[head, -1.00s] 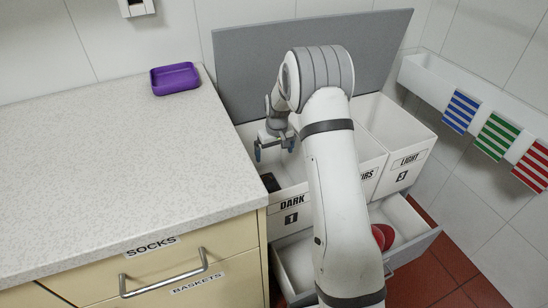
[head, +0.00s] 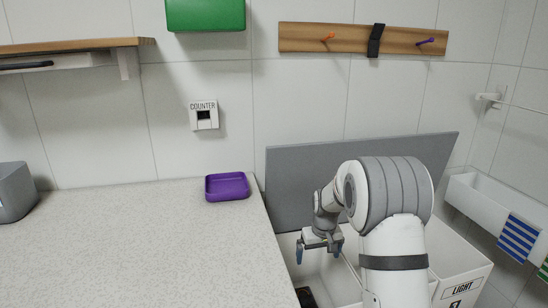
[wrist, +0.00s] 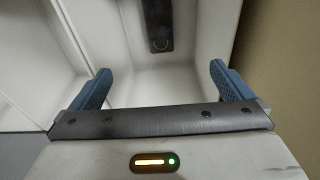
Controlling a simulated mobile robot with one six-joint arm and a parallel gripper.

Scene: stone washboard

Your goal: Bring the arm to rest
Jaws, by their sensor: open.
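My gripper (head: 319,251) hangs over the white bins on the right of the counter in the head view, pointing down. In the wrist view its two blue fingers (wrist: 160,88) are wide apart with nothing between them. Below them is the inside of a white bin (wrist: 185,85). A dark item (wrist: 157,25) lies in that bin, apart from the fingers. My arm rises from the lower right of the head view and bends down to the gripper.
A grey raised lid (head: 300,190) stands behind the bins. The counter (head: 130,245) left of the gripper holds a purple tray (head: 227,187) and is otherwise mostly clear. A bin labelled LIGHT (head: 460,282) is right of my arm. A white wall trough (head: 480,208) holds striped cloths.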

